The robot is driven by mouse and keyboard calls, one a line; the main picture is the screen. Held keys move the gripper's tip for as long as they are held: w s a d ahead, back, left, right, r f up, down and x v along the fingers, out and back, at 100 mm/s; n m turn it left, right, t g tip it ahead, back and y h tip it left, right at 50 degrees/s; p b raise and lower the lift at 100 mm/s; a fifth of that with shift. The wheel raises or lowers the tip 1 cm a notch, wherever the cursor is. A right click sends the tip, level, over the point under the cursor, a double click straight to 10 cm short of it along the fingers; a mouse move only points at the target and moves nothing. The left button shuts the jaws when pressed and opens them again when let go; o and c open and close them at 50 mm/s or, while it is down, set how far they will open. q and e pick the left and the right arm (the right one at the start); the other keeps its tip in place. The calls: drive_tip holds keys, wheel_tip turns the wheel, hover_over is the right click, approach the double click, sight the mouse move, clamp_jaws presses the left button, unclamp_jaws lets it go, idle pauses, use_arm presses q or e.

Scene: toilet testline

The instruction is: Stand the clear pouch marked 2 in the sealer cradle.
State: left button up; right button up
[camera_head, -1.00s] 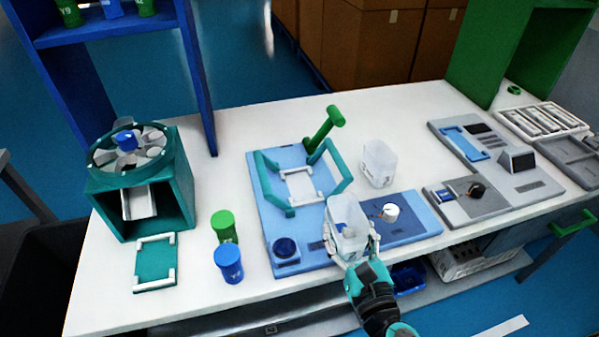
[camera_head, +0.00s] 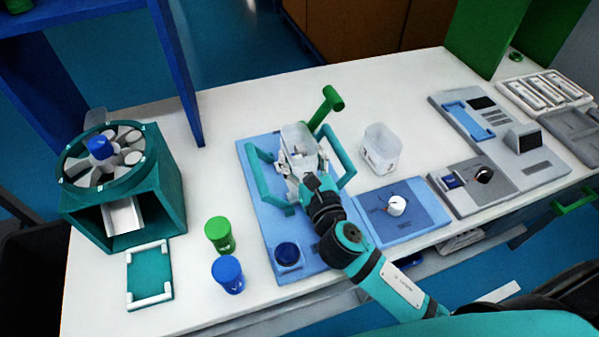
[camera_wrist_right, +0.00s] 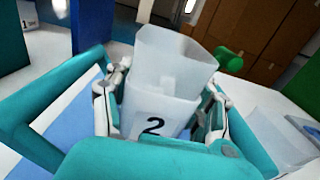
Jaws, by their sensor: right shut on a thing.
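The clear pouch marked 2 (camera_head: 298,137) is upright between the two teal arms of the sealer cradle (camera_head: 262,178). Its black 2 shows on the pouch in the right wrist view (camera_wrist_right: 153,125). My right gripper (camera_head: 301,165) is shut on the pouch from the front, with one finger on each side. The wrist view shows a teal cradle arm (camera_wrist_right: 55,95) to the left of the pouch. The pouch's base and the white cradle frame are hidden by my gripper, so I cannot tell whether it touches the base. My left gripper is not in view.
A second clear pouch (camera_head: 381,150) stands to the right of the cradle. A green handle (camera_head: 326,103) rises behind it. The back centre of the table is clear.

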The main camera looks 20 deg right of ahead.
wheel_tip(320, 180, down, 5)
drive_tip(key=shift+r+b, duration=0.15)
drive_tip(key=shift+b, duration=0.8)
drive_tip(key=shift+r, duration=0.1)
drive_tip(key=shift+f, duration=0.2)
drive_tip(key=o, duration=0.9)
drive_tip(key=shift+o, duration=0.2)
